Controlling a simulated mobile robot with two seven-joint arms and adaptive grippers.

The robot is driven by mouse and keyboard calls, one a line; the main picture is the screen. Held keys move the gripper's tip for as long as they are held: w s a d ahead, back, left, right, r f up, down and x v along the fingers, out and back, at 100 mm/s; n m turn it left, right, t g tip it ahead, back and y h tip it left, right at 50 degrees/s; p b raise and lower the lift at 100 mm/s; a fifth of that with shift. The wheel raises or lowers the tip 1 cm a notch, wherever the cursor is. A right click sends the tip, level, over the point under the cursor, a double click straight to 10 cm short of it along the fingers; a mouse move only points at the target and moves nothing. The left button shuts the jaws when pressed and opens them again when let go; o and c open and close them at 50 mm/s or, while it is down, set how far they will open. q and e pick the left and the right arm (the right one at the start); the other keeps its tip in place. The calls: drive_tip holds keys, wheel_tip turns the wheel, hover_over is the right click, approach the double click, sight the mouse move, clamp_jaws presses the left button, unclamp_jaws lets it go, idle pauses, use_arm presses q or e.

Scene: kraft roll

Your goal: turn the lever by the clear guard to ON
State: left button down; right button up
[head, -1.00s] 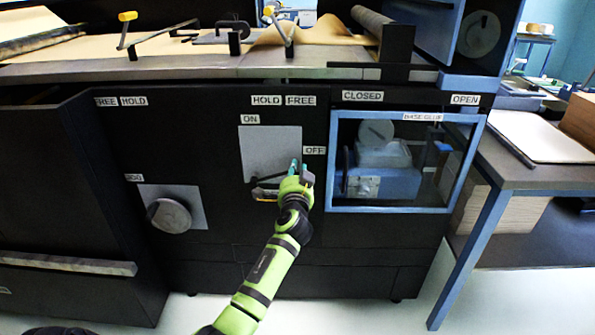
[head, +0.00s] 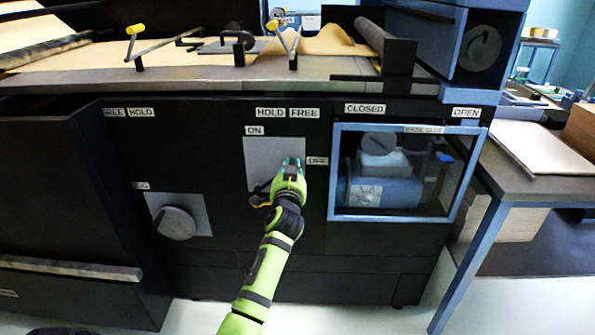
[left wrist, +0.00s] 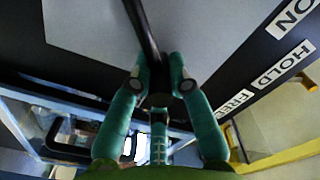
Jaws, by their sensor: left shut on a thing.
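The lever sits on a pale grey plate (head: 272,155) on the black cabinet front, left of the clear guard (head: 405,172) with its blue frame. The plate has an ON label (head: 254,130) above it and an OFF label (head: 317,161) at its right. My left gripper (head: 291,168) is at the plate's right part, near OFF, and hides most of the lever there. In the left wrist view the lever (left wrist: 145,30) is a dark rod running between the fingertips of my left gripper (left wrist: 159,85), which is shut on it. My right gripper is not in view.
A round grey knob (head: 175,222) on its own plate is at the lower left. A worktop with brown paper (head: 150,60) and yellow-tipped levers (head: 134,30) lies above the cabinet. A side table (head: 535,165) stands at the right.

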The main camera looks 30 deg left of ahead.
sight(254, 142)
use_arm(q)
drive_tip(key=a+r+n+p, duration=0.1)
drive_tip(key=s+a+r+n+p, duration=0.1)
drive_tip(key=r+n, duration=0.1)
drive_tip(key=s+a+r+n+p, duration=0.1)
drive_tip(key=a+p, duration=0.1)
drive_tip(key=shift+s+r+n, duration=0.1)
drive_tip(key=shift+r+n, duration=0.1)
drive_tip(key=shift+n, duration=0.1)
drive_tip(key=s+a+n+p, duration=0.1)
drive_tip(key=a+n+p, duration=0.1)
drive_tip(key=n, duration=0.1)
drive_tip(key=s+a+n+p, duration=0.1)
drive_tip(key=a, duration=0.1)
drive_tip(key=shift+s+r, duration=0.3)
drive_tip(key=shift+r, duration=0.1)
drive_tip(key=shift+s+a+n+p, duration=0.2)
drive_tip(key=shift+a+n+p, duration=0.15)
drive_tip(key=shift+n, duration=0.25)
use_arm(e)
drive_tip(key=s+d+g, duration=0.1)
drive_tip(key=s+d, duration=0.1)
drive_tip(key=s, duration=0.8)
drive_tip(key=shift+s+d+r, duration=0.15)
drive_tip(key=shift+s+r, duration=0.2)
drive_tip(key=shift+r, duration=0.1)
